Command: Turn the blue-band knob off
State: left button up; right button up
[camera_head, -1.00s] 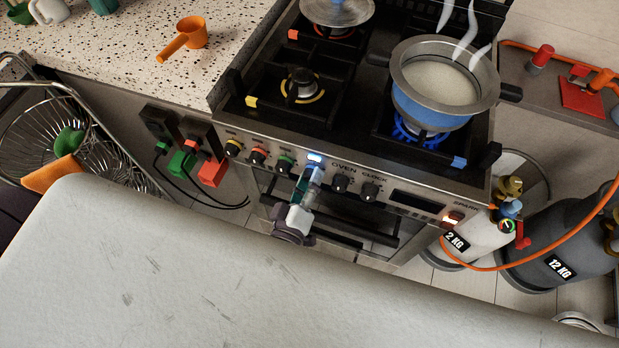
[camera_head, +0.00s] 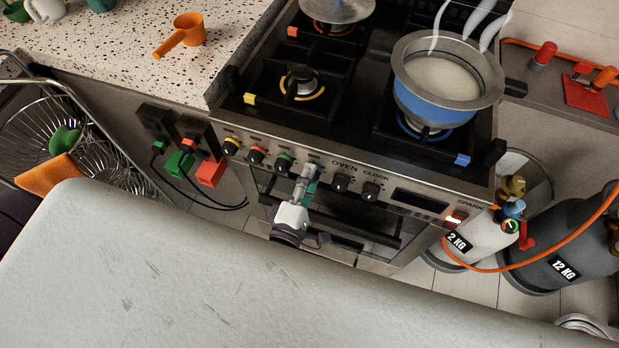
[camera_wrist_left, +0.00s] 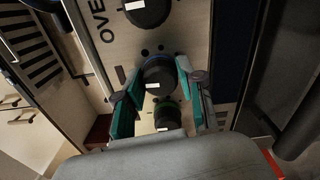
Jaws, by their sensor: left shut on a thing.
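My left gripper (camera_head: 307,180) is at the stove's front panel, shut on the blue-band knob, which it mostly hides in the head view. In the left wrist view the dark blue-band knob (camera_wrist_left: 159,76) with a white mark sits between the teal fingers of the left gripper (camera_wrist_left: 158,72). The green-band knob (camera_wrist_left: 167,115) is just beside it. The blue-ringed burner (camera_head: 424,130) under the blue-banded pot (camera_head: 436,98) shows no flame. My right gripper is not in view.
Yellow (camera_head: 231,146), red (camera_head: 257,154) and green (camera_head: 284,162) knobs lie left of the gripper. Oven (camera_head: 341,182) and clock (camera_head: 371,191) knobs lie right. The oven handle (camera_head: 350,226) runs below. Gas cylinders (camera_head: 564,250) stand at the right.

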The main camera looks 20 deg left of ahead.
pick_arm(q)
jog(key=shift+n, duration=0.4)
jog(key=o, duration=0.9)
jog(key=shift+c, duration=0.2)
jog(key=shift+s, duration=0.1)
jog(key=s, duration=1.2)
jog(key=shift+a, duration=0.25)
